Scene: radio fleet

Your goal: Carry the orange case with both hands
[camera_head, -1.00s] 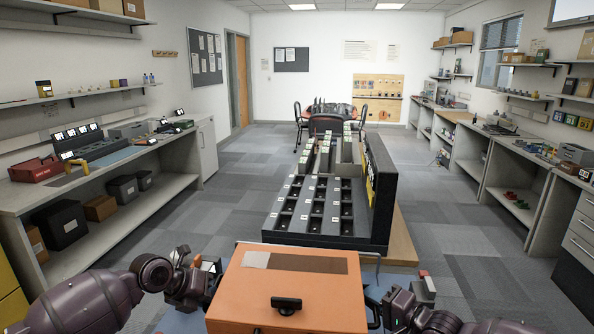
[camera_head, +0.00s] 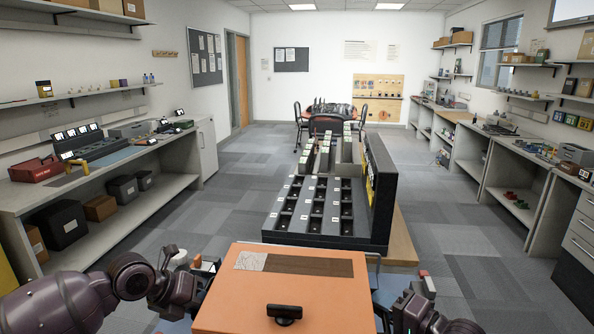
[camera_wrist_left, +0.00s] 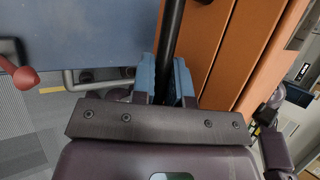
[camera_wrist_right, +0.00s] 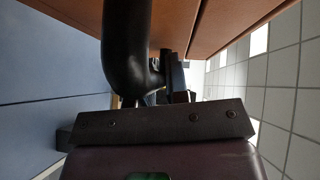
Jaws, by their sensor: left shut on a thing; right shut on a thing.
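The orange case (camera_head: 282,300) is at the bottom middle of the head view, its lid up, with a dark latch or grip on its near part. In the left wrist view my left gripper (camera_wrist_left: 166,80) is shut on a black bar-like handle (camera_wrist_left: 172,30) beside the case's orange side (camera_wrist_left: 232,60). In the right wrist view my right gripper (camera_wrist_right: 160,92) is shut on a thick, curved black handle (camera_wrist_right: 126,45) by the case (camera_wrist_right: 215,22). The handles and fingertips are mostly hidden in the head view. The case's underside is not visible there.
A blue surface (camera_wrist_left: 95,35) lies beside the case. A black slotted rack (camera_head: 315,215) on a wooden base stands just ahead. A workbench (camera_head: 110,165) runs along the left wall and more benches line the right. Carpet is open on both sides of the rack.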

